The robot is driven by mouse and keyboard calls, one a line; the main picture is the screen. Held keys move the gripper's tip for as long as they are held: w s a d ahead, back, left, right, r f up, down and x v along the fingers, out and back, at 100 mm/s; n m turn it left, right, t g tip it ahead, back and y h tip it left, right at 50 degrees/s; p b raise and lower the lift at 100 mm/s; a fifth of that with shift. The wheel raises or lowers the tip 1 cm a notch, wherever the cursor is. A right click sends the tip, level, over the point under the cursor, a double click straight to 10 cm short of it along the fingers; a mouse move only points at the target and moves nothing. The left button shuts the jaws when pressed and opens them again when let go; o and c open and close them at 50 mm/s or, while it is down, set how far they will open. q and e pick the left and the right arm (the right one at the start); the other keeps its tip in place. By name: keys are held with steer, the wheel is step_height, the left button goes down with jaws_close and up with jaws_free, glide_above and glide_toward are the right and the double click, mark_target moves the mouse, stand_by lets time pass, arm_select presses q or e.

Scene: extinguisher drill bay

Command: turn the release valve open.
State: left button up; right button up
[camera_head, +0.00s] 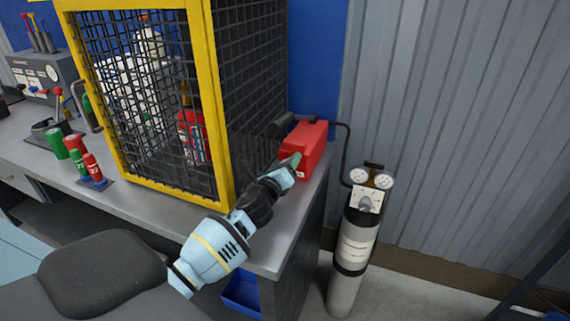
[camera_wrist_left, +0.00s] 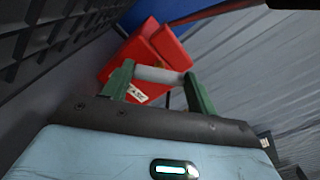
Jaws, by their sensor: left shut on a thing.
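The release valve is a red box (camera_head: 307,143) at the right end of the grey counter, beside the yellow-framed cage. In the left wrist view the red body (camera_wrist_left: 148,50) carries a white label (camera_wrist_left: 137,93) with only "ASE" readable. My left gripper (camera_head: 291,163) reaches over the counter's right end to the front of the box. In the left wrist view its green fingers (camera_wrist_left: 158,72) are shut on a light grey bar-shaped handle (camera_wrist_left: 160,75), one finger at each end. The handle's joint with the box is hidden. My right gripper is not in view.
The mesh cage (camera_head: 218,120) stands close to the left of my left forearm. A black hose (camera_head: 345,150) runs from the red box to a gas cylinder (camera_head: 353,250) with gauges, on the floor at right. Red and green canisters (camera_head: 80,150) stand at left on the counter (camera_head: 265,245).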

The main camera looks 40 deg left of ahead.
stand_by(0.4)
arm_select(q)
steer(key=o, duration=1)
steer(key=shift+s, duration=0.15)
steer(key=shift+v, duration=3.8)
steer(key=shift+d, duration=0.1)
